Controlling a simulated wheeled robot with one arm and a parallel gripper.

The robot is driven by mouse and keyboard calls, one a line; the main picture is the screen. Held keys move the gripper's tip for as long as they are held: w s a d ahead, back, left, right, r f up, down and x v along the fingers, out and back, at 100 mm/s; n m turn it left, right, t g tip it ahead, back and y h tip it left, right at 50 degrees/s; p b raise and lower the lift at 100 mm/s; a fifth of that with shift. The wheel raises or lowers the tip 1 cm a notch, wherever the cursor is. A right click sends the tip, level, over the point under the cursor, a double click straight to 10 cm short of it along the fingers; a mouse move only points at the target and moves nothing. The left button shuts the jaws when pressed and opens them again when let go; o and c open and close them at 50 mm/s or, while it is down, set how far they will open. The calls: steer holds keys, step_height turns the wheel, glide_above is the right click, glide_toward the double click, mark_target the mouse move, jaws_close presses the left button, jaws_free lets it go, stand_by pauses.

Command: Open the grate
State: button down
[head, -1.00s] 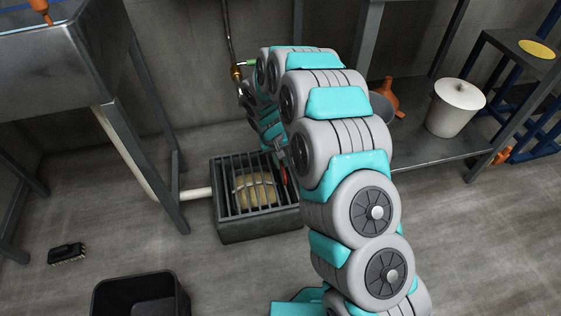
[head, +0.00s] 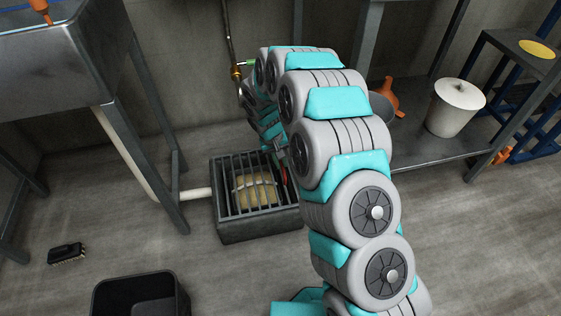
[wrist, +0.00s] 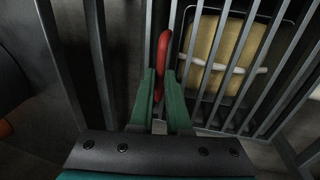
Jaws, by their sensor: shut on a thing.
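The grate (head: 228,196) is a set of dark metal bars lying over a box-shaped floor pit (head: 250,232) in the head view. Its bars (wrist: 197,75) also show close up in the wrist view. My gripper (wrist: 160,90) has green fingers, shut on the red handle. In the head view my arm hides most of the gripper and the right side of the grate.
A tan basket-like thing (head: 256,190) sits under the bars. A white pipe (head: 195,194) joins the pit from the left. A steel sink stand (head: 118,130) is at left, a black bin (head: 140,296) in front, and a brush (head: 67,253) on the floor. Shelving with a white bucket (head: 455,108) stands right.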

steer(key=shift+s+a+r+h, duration=0.1)
steer(key=shift+a+r+h, duration=0.05)
steer(key=shift+r, duration=0.25)
steer(key=shift+a+r+h, duration=0.1)
steer(key=shift+r+h, duration=0.05)
steer(key=shift+r, duration=0.2)
steer(key=s+a+r+t+h, duration=0.1)
steer(key=s+a+r+h, duration=0.2)
steer(key=a+r, duration=0.9)
steer(key=shift+s+a+r+h, duration=0.3)
steer(key=shift+r+h, duration=0.1)
steer(key=shift+r, duration=0.15)
steer(key=c, duration=0.9)
jaws_free()
steer(key=shift+f, duration=0.1)
steer(key=shift+d+r, duration=0.25)
steer(key=shift+d, duration=0.05)
